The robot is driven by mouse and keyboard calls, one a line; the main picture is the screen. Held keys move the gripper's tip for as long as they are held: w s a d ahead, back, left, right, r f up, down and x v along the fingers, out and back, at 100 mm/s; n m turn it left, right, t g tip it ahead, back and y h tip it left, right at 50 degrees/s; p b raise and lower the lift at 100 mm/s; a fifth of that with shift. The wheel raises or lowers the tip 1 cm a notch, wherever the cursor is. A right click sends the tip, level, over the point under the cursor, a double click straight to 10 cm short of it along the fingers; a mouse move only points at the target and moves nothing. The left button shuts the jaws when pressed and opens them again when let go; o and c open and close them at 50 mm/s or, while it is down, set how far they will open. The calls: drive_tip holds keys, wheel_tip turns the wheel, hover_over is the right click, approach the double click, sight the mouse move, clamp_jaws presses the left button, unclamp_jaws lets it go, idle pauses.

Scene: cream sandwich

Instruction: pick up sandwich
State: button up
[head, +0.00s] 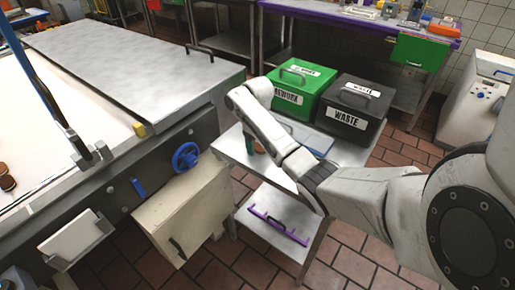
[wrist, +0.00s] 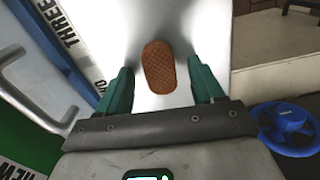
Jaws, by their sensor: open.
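A brown, oblong cream sandwich (wrist: 159,67) with a patterned top lies on a pale metal surface in the wrist view. My gripper (wrist: 160,72) is open, with one green finger on each side of the sandwich. A gap shows between the sandwich and each finger. In the head view my gripper (head: 252,145) points down over the small metal table (head: 229,149), mostly hidden by my own arm. The sandwich cannot be clearly made out there.
A green rework bin (head: 300,86) and a black waste bin (head: 350,109) stand at the back of the small table, beside a blue-edged tray (head: 318,139). A large machine with a blue handwheel (head: 186,157) is at left. Dark brown biscuits (head: 7,181) lie on its white bed.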

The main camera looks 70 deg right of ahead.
drive_tip(key=shift+c, duration=0.4)
drive_tip(key=c, duration=1)
drive_tip(key=shift+r, duration=0.1)
